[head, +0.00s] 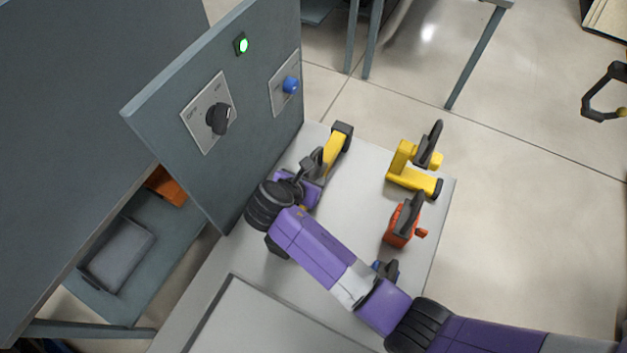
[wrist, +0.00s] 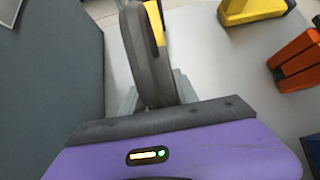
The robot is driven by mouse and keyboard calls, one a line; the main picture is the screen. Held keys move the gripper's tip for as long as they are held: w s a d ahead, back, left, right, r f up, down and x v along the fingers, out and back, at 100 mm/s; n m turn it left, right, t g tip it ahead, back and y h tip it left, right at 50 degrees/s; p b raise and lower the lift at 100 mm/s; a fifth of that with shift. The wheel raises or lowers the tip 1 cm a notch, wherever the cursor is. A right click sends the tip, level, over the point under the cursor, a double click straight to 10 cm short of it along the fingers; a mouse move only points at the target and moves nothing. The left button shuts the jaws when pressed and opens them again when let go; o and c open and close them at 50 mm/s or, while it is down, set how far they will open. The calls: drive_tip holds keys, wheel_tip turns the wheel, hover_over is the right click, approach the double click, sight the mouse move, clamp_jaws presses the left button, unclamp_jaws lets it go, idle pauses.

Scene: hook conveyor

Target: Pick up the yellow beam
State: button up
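A yellow beam (head: 333,151) with dark end parts is at the table's far left, beside the upright grey panel. My gripper (head: 307,177) is at its near end, and my purple wrist hides part of it. In the wrist view, the beam's dark curved handle (wrist: 147,60) stands between my light grey fingers (wrist: 157,97), with a strip of yellow beyond it. The fingers lie close along both sides of the handle; whether they press on it is unclear. A second yellow piece (head: 408,172) with a dark hook handle stands to the right, apart from my gripper.
An orange-red piece (head: 399,226) with a dark handle stands right of my arm, and a blue piece (head: 391,268) is partly hidden by it. The grey panel (head: 165,110) with a dial and blue button rises close left. The pale table (head: 355,195) is clear between the yellow pieces.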

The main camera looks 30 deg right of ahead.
clamp_jaws()
idle(0.9)
drive_tip(key=shift+w+r, duration=0.1)
drive_tip(key=shift+r, duration=0.05)
